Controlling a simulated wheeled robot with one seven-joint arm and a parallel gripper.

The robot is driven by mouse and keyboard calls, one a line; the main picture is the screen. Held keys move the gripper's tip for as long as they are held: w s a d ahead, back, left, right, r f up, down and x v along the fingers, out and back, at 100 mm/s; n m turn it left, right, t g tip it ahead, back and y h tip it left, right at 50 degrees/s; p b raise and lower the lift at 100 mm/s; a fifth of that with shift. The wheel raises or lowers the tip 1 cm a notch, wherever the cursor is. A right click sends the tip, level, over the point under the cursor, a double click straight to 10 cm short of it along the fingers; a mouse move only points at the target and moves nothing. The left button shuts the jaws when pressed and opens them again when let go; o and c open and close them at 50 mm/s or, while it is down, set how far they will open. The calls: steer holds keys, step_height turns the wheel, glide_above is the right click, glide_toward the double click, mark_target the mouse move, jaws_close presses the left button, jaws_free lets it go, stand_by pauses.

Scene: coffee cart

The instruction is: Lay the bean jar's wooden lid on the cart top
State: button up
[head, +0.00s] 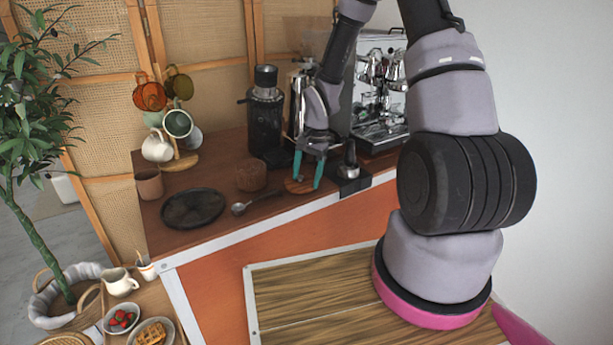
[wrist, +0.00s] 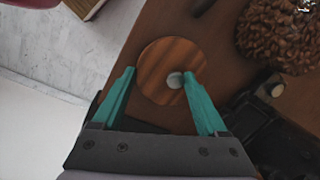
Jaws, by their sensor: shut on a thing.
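The wooden lid (head: 296,187) is a round reddish-brown disc near the front edge of the cart top (head: 222,180). In the wrist view the lid (wrist: 164,54) shows striped grain and a small pale knob. My gripper (head: 307,180) points down with its teal fingers on either side of the lid, shut on it; it also shows in the wrist view (wrist: 160,74). The lid is at or just above the wood; a gap is hard to tell. The bean jar (head: 251,176) stands left of the lid, uncovered, its beans visible in the wrist view (wrist: 282,34).
A black grinder (head: 265,125) stands behind the jar. A tamper on a black stand (head: 350,170) is close right of my gripper, before the espresso machine (head: 382,95). A scoop (head: 240,209), a dark round tray (head: 193,208) and a clay cup (head: 149,184) lie left.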

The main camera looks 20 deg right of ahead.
steer(key=shift+f, duration=0.1)
steer(key=o, duration=1.3)
steer(key=shift+c, duration=0.2)
steer(key=s+d+r+n+t, duration=0.1)
steer(key=s+r, duration=0.2)
steer(key=r, duration=0.7)
steer(key=s+d+r+n+t+h, duration=0.1)
steer(key=s+d+r, duration=0.15)
steer(key=r, duration=0.75)
steer(key=s+r+n+t, duration=0.1)
steer(key=s+r, duration=0.3)
steer(key=r, duration=0.6)
steer(key=s+r+n+t+y, duration=0.1)
steer(key=s+r+t, duration=0.2)
steer(key=s+r, duration=0.5)
steer(key=s, duration=0.3)
steer(key=shift+s+d+r+n+t, duration=0.2)
steer(key=shift+d+n+t, duration=0.15)
steer(key=shift+n+t, duration=0.05)
